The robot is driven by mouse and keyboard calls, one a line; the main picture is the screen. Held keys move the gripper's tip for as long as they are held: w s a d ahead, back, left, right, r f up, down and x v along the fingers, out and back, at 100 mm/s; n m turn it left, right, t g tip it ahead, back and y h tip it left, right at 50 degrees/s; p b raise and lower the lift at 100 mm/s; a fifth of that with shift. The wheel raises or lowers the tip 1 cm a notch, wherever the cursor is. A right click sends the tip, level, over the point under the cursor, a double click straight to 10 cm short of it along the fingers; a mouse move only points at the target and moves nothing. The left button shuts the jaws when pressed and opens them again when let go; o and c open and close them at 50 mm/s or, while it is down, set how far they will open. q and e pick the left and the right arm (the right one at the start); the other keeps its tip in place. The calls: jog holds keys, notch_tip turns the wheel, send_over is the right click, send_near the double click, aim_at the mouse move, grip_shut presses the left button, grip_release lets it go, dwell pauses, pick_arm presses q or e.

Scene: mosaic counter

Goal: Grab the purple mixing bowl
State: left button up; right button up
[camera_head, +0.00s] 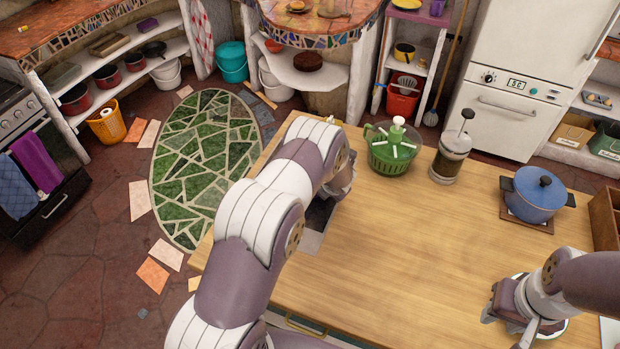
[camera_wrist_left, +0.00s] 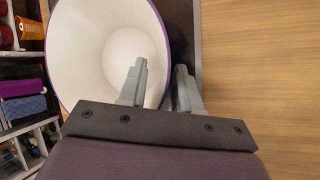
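The purple mixing bowl (camera_wrist_left: 85,55) fills the upper left of the left wrist view, with a white inside and a purple rim. My left gripper (camera_wrist_left: 162,80) is at its right-hand wall, one finger inside the bowl and the other outside. The fingers stand apart, with a gap visible between them and the wall. In the head view my left arm hides the bowl and the left gripper. My right gripper (camera_head: 515,312) is over a white round dish (camera_head: 549,327) at the counter's lower right; its fingers are not clear.
On the wooden counter (camera_head: 420,245) stand a green salad spinner (camera_head: 390,155), a press-type coffee pot (camera_head: 451,158) and a blue lidded pot (camera_head: 538,195) on a trivet. A wooden box (camera_head: 606,215) is at the right edge. The counter's middle is clear.

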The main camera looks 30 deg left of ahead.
pick_arm(q)
jog(key=shift+a, duration=0.15)
jog(key=shift+c, duration=0.9)
grip_shut()
jog(key=shift+d+r, duration=0.1)
jog(key=shift+d, duration=0.2)
